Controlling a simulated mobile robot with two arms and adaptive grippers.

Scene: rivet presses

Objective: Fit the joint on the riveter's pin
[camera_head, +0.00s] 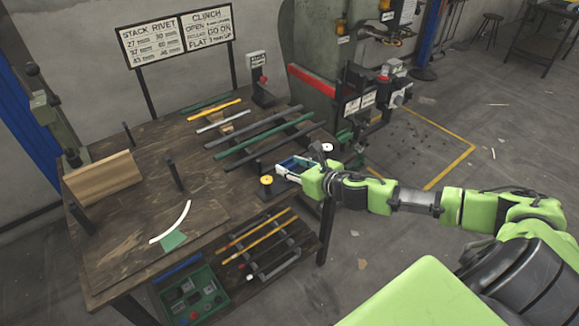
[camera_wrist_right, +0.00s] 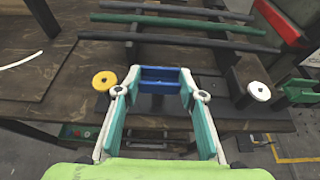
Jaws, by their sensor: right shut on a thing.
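My right gripper (camera_head: 296,168) is over the right edge of the wooden workbench, shut on a blue piece (camera_wrist_right: 160,80). The blue piece spans between its fingertips in the right wrist view; I cannot tell whether this is the joint. A yellow-topped post (camera_wrist_right: 105,81) stands just left of the gripper and a white-topped post (camera_wrist_right: 258,91) stands to its right, both apart from it. I cannot make out which part is the riveter's pin. A green-and-black device (camera_head: 345,138) is at the bench's right end. My left gripper is out of view.
Several bars lie across a rack (camera_head: 265,135) behind the gripper. A wooden block (camera_head: 103,178), black posts and a white curved strip (camera_head: 171,223) are at the bench's left. A lower shelf holds a green tray (camera_head: 192,297). Floor to the right is mostly clear.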

